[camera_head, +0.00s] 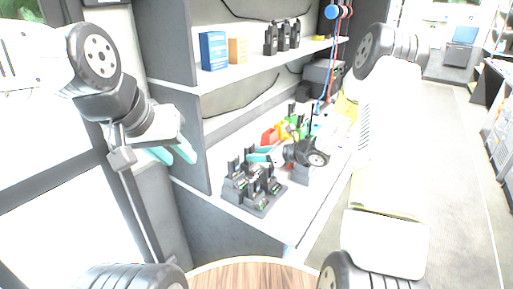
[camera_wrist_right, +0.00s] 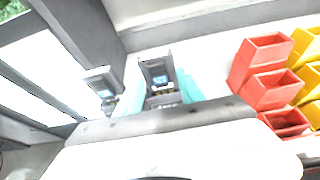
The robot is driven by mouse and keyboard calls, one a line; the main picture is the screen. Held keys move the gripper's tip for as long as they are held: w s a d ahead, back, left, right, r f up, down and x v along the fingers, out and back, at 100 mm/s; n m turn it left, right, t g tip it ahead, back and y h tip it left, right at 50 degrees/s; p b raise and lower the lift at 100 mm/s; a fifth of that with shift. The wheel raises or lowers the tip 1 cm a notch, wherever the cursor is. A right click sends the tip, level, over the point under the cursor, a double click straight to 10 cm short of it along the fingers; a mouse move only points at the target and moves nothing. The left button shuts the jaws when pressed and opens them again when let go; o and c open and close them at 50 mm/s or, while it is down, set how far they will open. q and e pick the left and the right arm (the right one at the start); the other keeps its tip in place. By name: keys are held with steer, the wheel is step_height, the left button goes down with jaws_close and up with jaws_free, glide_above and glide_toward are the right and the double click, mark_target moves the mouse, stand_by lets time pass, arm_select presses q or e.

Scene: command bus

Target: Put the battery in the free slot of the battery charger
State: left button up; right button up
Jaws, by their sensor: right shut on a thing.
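The battery charger (camera_head: 262,208) is a dark grey multi-slot block on the white counter, with several black upright units in it. My right gripper (camera_head: 263,154) is just above and behind the charger, its teal fingers pointing left. In the right wrist view my right gripper (camera_wrist_right: 160,92) is shut on a dark grey block with a small blue patch, which I take as the battery (camera_wrist_right: 155,72). The battery is hard to make out in the head view. I cannot tell which slot is free. My left gripper (camera_head: 173,153) is empty, its teal fingers apart, left of the counter.
Red bins (camera_wrist_right: 268,82) and yellow bins (camera_wrist_right: 309,45) stand at the right in the wrist view. A shelf (camera_head: 240,70) above the counter holds a blue box (camera_head: 213,50), an orange box (camera_head: 238,50) and several black radios (camera_head: 283,37). A round wooden top (camera_head: 255,275) is in front.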

steer(key=shift+f, duration=0.15)
stand_by(0.4)
steer(key=o, duration=1.5)
steer(key=shift+o, duration=0.2)
steer(key=v, duration=0.7)
steer(key=shift+s+d, duration=0.2)
steer(key=shift+d, duration=0.1)
